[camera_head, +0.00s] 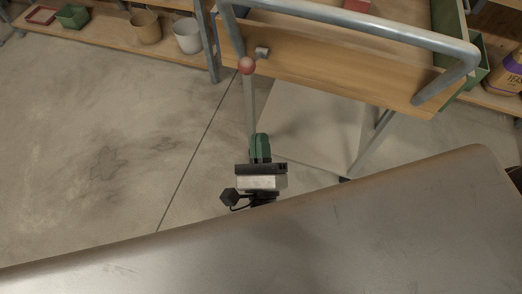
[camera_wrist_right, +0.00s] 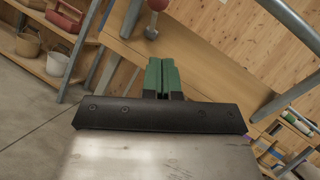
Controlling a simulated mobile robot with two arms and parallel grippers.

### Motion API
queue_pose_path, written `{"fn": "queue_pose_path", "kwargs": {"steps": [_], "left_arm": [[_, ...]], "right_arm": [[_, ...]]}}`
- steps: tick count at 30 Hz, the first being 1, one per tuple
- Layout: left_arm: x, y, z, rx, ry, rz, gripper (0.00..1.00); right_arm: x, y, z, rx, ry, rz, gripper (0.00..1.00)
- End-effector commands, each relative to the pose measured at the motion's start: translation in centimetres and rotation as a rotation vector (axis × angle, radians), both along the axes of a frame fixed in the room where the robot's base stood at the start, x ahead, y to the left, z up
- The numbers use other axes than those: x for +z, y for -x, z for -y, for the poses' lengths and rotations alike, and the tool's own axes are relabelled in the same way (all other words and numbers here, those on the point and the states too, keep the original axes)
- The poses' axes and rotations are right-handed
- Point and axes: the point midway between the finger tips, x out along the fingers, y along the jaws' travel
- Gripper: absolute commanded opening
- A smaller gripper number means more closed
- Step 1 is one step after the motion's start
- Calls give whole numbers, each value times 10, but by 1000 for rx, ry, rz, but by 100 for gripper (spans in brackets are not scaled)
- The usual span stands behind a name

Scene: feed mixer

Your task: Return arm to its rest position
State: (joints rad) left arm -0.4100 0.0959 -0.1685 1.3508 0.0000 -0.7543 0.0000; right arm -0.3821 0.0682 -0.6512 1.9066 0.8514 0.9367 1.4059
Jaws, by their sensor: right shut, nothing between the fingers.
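My right gripper (camera_head: 259,140) is low over the concrete floor, in front of a wooden bench or cart (camera_head: 330,62). Its green fingers are together with nothing held, which also shows in the right wrist view (camera_wrist_right: 161,68). A red ball knob (camera_head: 247,66) is at the bench's near side, beyond the fingertips and apart from them. The knob also shows at the top of the right wrist view (camera_wrist_right: 157,4). Most of the right arm is hidden behind a grey metal surface. My left gripper is not in view.
The broad grey metal surface (camera_head: 300,240) fills the foreground, with its edge just below the gripper. A blue-grey rail (camera_head: 360,27) runs around the bench. A low shelf (camera_head: 110,38) at the upper left holds bins and buckets. Floor (camera_head: 90,150) on the left is clear.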

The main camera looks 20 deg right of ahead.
Motion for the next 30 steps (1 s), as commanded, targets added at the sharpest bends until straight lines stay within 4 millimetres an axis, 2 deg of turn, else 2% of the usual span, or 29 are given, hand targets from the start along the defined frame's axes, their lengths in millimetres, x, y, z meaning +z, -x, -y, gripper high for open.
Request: {"fn": "queue_pose_path", "kwargs": {"steps": [6,24,28,30], "left_arm": [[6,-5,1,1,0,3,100],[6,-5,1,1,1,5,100],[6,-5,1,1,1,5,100],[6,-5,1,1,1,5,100]], "right_arm": [[-5,15,-3,0,-1,-1,0],[-6,15,-4,2,8,-3,0],[-20,8,-12,31,157,-49,0],[-39,1,-20,66,344,-104,0]]}}
